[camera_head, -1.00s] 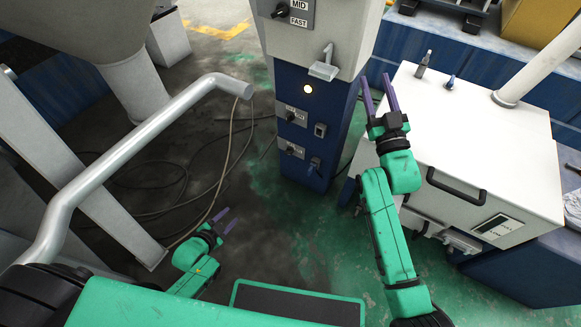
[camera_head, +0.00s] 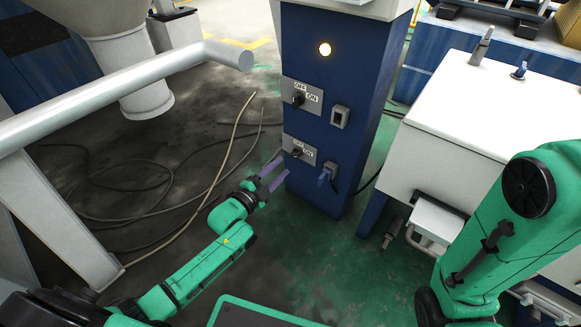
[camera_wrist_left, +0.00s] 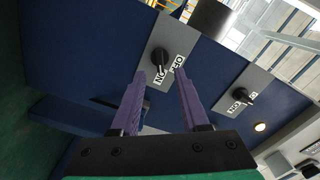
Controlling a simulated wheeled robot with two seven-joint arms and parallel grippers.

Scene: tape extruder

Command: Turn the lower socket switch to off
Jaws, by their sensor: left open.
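The lower socket switch (camera_head: 297,152) is a black knob on a grey OFF/ON plate, low on the blue column. In the left wrist view the knob (camera_wrist_left: 160,57) stands just beyond my fingertips, roughly in line with the gap between them. I cannot tell which label it points at. My left gripper (camera_head: 280,169) is open and empty, its purple fingers reaching toward the plate from the lower left; in the wrist view the gripper (camera_wrist_left: 162,82) shows no clear contact with the knob. My right gripper is out of view.
The upper switch (camera_head: 298,99) sits above on a similar plate. A white cabinet (camera_head: 475,110) stands right. A grey pipe (camera_head: 130,90) crosses upper left; cables (camera_head: 215,185) lie on the floor.

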